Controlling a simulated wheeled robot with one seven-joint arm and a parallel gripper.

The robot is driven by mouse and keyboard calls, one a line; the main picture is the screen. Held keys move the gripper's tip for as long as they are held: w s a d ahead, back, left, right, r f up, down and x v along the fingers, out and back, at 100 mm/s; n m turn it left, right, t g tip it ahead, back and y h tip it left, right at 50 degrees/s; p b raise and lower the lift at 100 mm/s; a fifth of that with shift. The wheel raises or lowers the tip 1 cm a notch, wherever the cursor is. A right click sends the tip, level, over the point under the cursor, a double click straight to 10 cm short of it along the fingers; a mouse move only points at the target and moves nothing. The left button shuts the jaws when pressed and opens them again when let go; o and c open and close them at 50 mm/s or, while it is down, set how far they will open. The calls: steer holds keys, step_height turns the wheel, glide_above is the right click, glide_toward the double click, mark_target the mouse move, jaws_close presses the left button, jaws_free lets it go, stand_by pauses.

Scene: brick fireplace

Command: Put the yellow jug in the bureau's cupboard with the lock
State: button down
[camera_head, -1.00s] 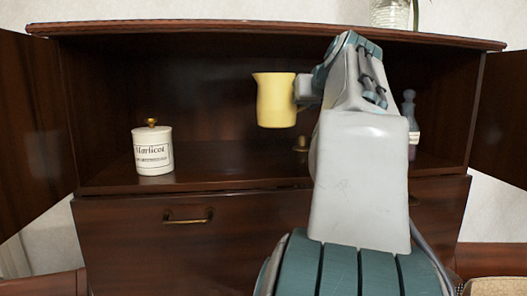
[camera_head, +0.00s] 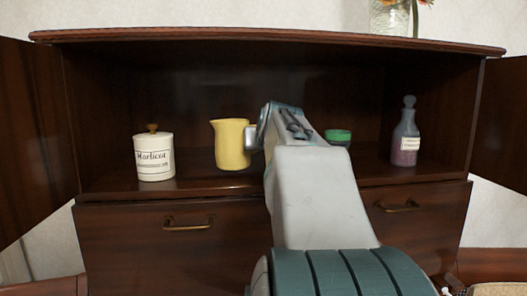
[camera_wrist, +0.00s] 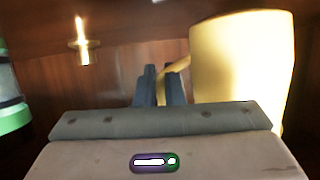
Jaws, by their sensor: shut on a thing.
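The yellow jug (camera_head: 230,146) is inside the open bureau cupboard (camera_head: 300,75), between the white jar and my arm. It looks nearly upright, low over the shelf; I cannot tell if its base touches. My gripper (camera_head: 254,136) is at its right side, shut on its handle. In the wrist view the jug (camera_wrist: 240,65) fills the right side, and my gripper's dark fingers (camera_wrist: 161,85) are closed at the handle. No lock can be made out clearly in the head view.
A white lidded jar (camera_head: 154,158) stands at the left of the shelf. A green-topped container (camera_head: 338,137) is partly behind my arm. A stoppered bottle (camera_head: 405,138) stands at the right. A small brass object (camera_wrist: 82,45) shows in the wrist view. Both cupboard doors stand open.

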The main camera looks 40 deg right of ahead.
steer(key=shift+f, duration=0.6)
steer(key=c, duration=1.9)
jaws_free()
steer(key=shift+f, duration=0.15)
steer(key=o, duration=0.4)
steer(key=shift+c, duration=0.2)
steer(key=b+v, duration=0.1)
steer(key=v, duration=1.1)
steer(key=shift+b, duration=0.35)
